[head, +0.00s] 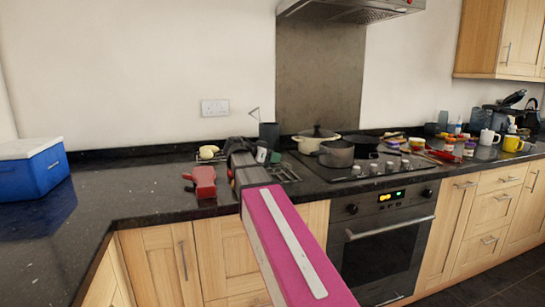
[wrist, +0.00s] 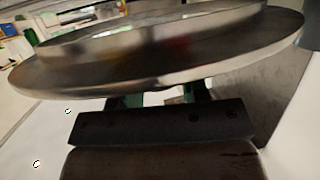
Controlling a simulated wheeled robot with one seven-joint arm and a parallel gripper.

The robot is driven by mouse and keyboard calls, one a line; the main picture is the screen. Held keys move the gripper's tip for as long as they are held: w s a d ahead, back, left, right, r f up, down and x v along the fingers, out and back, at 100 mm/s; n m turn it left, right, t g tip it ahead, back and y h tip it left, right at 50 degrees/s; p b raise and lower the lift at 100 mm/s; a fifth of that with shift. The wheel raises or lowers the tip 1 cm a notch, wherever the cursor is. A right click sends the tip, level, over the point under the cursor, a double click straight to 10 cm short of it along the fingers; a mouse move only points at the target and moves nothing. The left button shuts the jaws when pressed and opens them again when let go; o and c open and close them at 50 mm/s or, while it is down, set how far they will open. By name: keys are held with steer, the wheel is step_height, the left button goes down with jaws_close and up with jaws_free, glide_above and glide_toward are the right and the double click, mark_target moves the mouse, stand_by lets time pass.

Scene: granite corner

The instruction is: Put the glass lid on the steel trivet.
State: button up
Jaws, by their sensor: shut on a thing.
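My gripper (wrist: 162,98) is shut on the near rim of a wide round disc, which I take for the glass lid (wrist: 160,68). Its shiny metal rim fills the upper wrist view, tilted a little. In the head view my gripper (head: 258,152) is over the counter left of the hob, and my arm hides most of what it holds. A dark wire rack, which looks like the steel trivet (head: 287,174), lies on the counter just right of my gripper, partly hidden by my arm.
A red object (head: 202,182) lies left of my arm. A cream pan (head: 304,142) and a grey pot (head: 337,154) stand on the hob (head: 365,175). A blue cooler (head: 30,172) is far left. Counter between cooler and red object is clear.

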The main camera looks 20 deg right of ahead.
steer(key=shift+s+f, duration=0.15)
steer(key=shift+f, duration=0.25)
steer(key=o, duration=1.1)
steer(key=shift+f, duration=0.15)
steer(key=shift+o, duration=0.2)
steer(key=shift+s, duration=0.1)
steer(key=shift+r, duration=0.6)
steer(key=v, duration=1.2)
steer(key=shift+w+r, duration=0.2)
steer(key=shift+w, duration=0.1)
